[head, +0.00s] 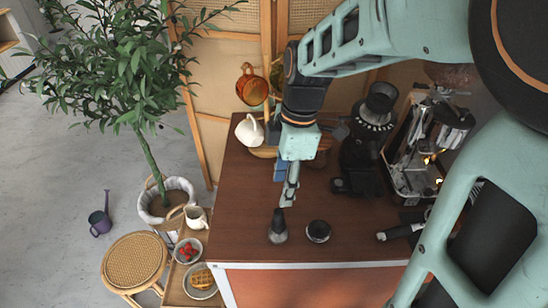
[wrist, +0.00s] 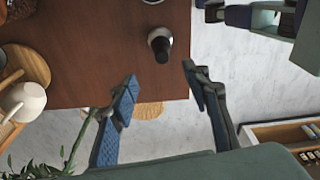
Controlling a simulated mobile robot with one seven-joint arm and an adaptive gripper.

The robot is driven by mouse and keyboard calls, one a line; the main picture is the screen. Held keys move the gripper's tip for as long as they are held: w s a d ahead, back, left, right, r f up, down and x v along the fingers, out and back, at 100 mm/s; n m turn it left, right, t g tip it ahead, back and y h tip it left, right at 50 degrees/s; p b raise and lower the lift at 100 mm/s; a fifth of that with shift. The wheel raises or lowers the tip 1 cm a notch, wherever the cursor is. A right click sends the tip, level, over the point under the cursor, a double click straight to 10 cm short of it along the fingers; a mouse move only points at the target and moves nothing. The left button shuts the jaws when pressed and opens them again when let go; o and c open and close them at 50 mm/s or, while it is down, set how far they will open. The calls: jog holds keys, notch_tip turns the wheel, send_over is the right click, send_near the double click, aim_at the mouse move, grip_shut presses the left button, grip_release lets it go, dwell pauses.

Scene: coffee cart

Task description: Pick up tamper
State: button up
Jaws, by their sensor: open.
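The tamper (head: 278,228) stands upright near the front edge of the brown cart top, with a dark handle above a grey metal base. It also shows in the wrist view (wrist: 160,42), beyond my fingertips and roughly in line with the gap between them. My gripper (head: 290,192) points down just behind the tamper in the head view. In the wrist view its two blue-padded fingers (wrist: 160,73) are spread wide with nothing between them. No contact with the tamper shows.
A short round black-and-silver tool (head: 318,231) stands close to the right of the tamper. A portafilter (head: 400,232), grinder (head: 362,150) and espresso machine (head: 425,145) are farther right. A white jug (head: 250,131) stands at the back left. The cart top (head: 245,205) is clear left of the tamper.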

aim_at(279, 211)
jog(key=f, duration=0.5)
jog(key=shift+s+a+f, duration=0.25)
jog(key=shift+s+a, duration=0.05)
jog(key=shift+a, duration=0.1)
jog(key=shift+a+f, duration=0.1)
jog(key=shift+f, duration=2.65)
grip_shut()
